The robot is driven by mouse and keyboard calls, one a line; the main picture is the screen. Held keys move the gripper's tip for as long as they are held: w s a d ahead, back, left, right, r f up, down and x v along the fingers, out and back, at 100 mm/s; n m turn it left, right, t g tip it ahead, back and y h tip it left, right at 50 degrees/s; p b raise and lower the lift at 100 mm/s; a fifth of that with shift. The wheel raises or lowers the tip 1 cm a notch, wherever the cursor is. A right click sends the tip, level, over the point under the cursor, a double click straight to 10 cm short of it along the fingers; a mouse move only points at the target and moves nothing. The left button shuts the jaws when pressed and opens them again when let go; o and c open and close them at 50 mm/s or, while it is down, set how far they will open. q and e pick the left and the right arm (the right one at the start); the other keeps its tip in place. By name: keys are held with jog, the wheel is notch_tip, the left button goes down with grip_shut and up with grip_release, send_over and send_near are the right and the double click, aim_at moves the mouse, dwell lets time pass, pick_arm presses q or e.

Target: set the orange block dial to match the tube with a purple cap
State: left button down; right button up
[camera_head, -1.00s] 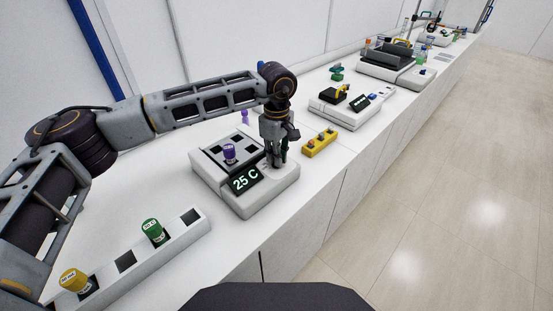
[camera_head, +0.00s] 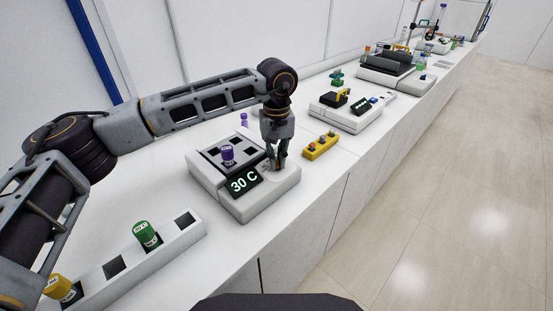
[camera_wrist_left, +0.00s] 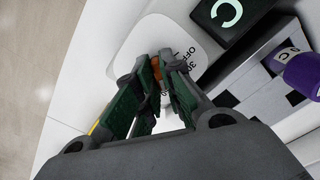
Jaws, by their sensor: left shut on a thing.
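The block heater (camera_head: 268,201) is a white unit on the bench with a display (camera_head: 244,182) reading 30 C. A tube with a purple cap (camera_head: 227,155) stands in its block; the cap also shows in the left wrist view (camera_wrist_left: 303,74), its print only partly visible. The orange dial (camera_wrist_left: 156,68) sits on the unit's right part and is mostly hidden between my fingers. My left gripper (camera_head: 277,165) points down and is shut on the dial; its fingertips (camera_wrist_left: 160,75) show in the left wrist view. My right gripper is not in view.
A white rack (camera_head: 180,240) with a green-capped tube (camera_head: 144,235) and a yellow-capped tube (camera_head: 60,288) stands at the front left. A yellow button box (camera_head: 320,146) is right of the heater. Another white device (camera_head: 350,118) stands farther along the bench.

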aim_at(277, 160)
pick_arm(q)
jog(key=shift+r+m, duration=0.15)
jog(key=shift+m, duration=0.35)
jog(key=c, duration=1.5)
grip_release()
jog(key=shift+c, duration=0.2)
notch_tip(277, 160, up, 12)
